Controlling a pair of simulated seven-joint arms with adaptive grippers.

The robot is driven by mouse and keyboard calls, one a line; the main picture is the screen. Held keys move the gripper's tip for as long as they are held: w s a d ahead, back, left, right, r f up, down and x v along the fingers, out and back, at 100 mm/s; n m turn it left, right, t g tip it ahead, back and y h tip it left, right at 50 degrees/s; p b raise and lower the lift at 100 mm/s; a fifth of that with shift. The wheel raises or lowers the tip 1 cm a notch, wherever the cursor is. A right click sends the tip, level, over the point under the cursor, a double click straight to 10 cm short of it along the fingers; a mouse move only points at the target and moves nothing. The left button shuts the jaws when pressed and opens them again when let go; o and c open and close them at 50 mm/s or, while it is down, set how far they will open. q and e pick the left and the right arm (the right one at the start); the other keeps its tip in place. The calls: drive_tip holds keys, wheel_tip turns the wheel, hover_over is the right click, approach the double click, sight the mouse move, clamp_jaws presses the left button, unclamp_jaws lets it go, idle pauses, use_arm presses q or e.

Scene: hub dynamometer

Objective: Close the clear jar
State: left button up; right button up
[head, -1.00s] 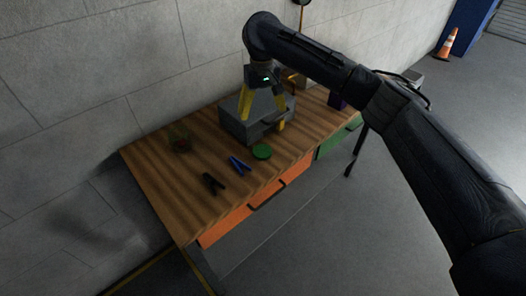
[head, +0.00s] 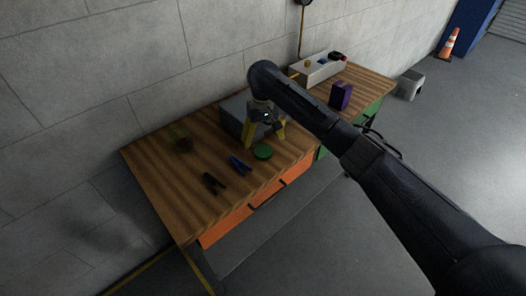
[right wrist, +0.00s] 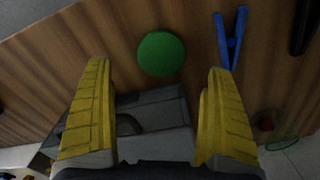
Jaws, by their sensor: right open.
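The clear jar (head: 181,142) stands on the left part of the wooden workbench, see-through with something dark inside. It shows at the lower right edge of the right wrist view as a greenish rim (right wrist: 283,144). A round green disc, likely its lid (head: 263,152), lies flat on the bench near the front edge, apart from the jar; it also shows in the right wrist view (right wrist: 161,54). My right gripper (head: 265,140) has yellow fingers, is open and empty, and hangs close above and behind the green lid. My left gripper is out of view.
A grey box (head: 234,113) stands behind my right gripper. Blue pliers-like clamp (head: 240,165) and a black one (head: 213,183) lie left of the lid. A purple box (head: 341,95) and a light tray (head: 318,68) stand farther right.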

sight(263, 150)
drive_tip(key=shift+f, duration=0.2)
drive_tip(key=shift+s+f, duration=0.2)
drive_tip(key=shift+f, duration=2.4)
drive_tip(key=c, duration=0.9)
